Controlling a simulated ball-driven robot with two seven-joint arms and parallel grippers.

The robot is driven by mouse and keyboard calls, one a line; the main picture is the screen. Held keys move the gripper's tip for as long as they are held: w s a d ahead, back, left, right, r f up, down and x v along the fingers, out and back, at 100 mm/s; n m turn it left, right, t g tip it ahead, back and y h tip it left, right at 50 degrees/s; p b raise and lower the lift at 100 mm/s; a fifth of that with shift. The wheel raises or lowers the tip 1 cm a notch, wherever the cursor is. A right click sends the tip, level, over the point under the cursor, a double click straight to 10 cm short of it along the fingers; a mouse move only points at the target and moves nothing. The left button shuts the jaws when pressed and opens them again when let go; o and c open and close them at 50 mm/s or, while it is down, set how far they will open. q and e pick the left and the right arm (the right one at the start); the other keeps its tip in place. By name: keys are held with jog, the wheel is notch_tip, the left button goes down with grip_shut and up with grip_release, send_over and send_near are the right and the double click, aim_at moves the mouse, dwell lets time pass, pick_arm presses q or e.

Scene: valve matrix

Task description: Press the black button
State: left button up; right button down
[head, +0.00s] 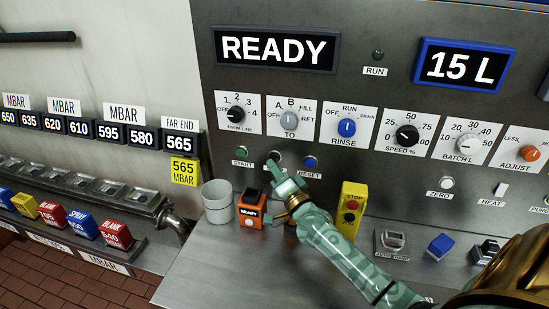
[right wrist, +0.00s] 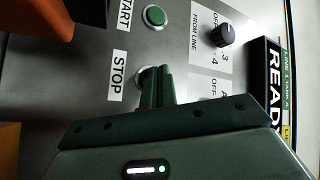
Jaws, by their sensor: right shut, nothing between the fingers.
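The black button (head: 273,156) sits on the grey panel between the green START button (head: 242,152) and the blue RESET button (head: 310,163). My right gripper (head: 273,171) is shut and empty, its fingertips just below the black button in the head view. In the right wrist view the shut fingers (right wrist: 164,84) point at the panel beside the STOP label (right wrist: 118,78) and hide most of the black button (right wrist: 144,77). I cannot tell whether the tips touch it. My left gripper is not in view.
Knobs line the panel above, including a blue RINSE knob (head: 347,128). The bench front is mostly clear.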

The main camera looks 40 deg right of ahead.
jog(key=s+a+p, duration=0.2)
jog(key=s+a, duration=0.1)
jog(key=shift+s+a+p, duration=0.15)
jog(key=shift+a+p, duration=0.25)
dwell(1.5)
